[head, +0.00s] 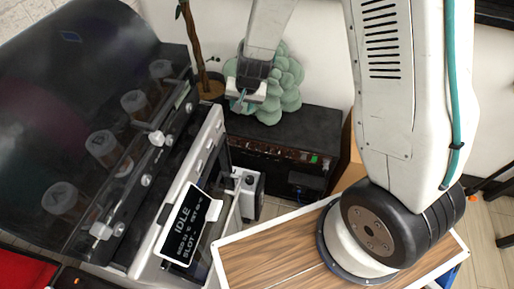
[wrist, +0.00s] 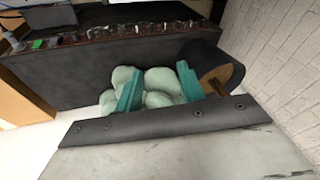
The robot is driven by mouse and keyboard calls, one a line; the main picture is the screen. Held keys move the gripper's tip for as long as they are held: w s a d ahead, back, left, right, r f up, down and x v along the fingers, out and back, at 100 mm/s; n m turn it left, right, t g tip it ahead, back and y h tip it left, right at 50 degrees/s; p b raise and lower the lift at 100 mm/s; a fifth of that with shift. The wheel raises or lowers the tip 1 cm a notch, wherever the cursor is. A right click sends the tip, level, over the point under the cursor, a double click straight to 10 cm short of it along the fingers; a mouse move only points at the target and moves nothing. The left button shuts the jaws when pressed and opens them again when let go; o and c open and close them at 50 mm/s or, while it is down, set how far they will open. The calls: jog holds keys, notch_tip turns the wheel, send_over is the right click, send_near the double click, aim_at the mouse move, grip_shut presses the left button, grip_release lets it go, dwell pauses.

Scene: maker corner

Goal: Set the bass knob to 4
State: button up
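A black amplifier (head: 300,130) stands against the wall in the head view. A row of small knobs (head: 268,151) runs along its brown front panel, with a green light near the right end. The amplifier (wrist: 100,75) and its knob row (wrist: 130,31) also show at the top of the wrist view. The knobs are too small to tell which is the bass knob or where it points. My gripper (head: 241,100) is above and left of the amplifier in the head view. In the wrist view its teal fingers (wrist: 159,84) are apart, with nothing held, short of the knob row.
A pale green rounded plant (head: 285,90) is behind my gripper; it also shows between the fingers (wrist: 160,80). A potted trunk (head: 211,85) stands beside it. A machine with an IDLE display (head: 187,226) fills the left. A wood-topped surface (head: 262,262) is in front.

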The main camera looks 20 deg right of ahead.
notch_tip(320, 180, down, 10)
jog(key=d+m+h, duration=0.1)
jog(key=m+h, duration=0.1)
jog(key=h, duration=0.2)
send_near(257, 149)
jog(key=x, duration=0.8)
jog(key=shift+d, duration=0.1)
grip_shut()
